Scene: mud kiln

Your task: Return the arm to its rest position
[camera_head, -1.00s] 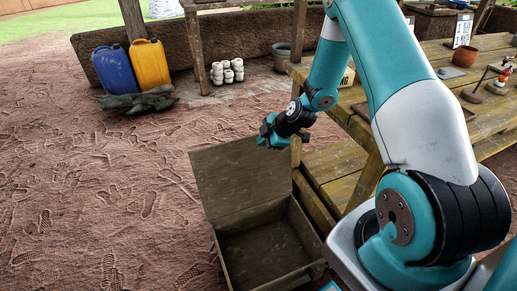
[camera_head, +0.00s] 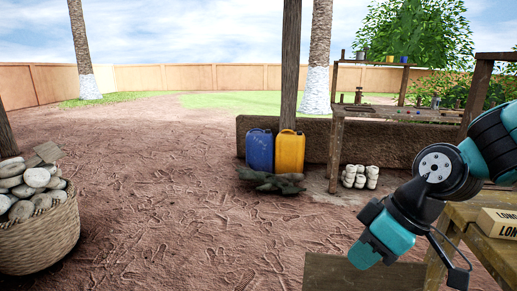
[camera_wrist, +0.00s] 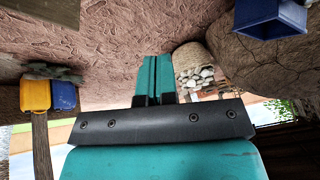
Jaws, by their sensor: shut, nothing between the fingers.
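My arm reaches in from the right in the head view, bent, with my gripper (camera_head: 364,255) at its end, pointing down and left. It hangs in the air in front of the bare ground, near the raised lid of the box. In the wrist view the two teal fingers (camera_wrist: 155,75) lie together, shut, with nothing between them.
The box lid (camera_head: 350,274) shows at the bottom, beside the wooden table (camera_head: 478,225). A blue jerrycan (camera_head: 259,150) and a yellow jerrycan (camera_head: 290,152) stand by a post. A basket of stones (camera_head: 38,232) stands at the left. Open ground (camera_head: 180,190) lies between.

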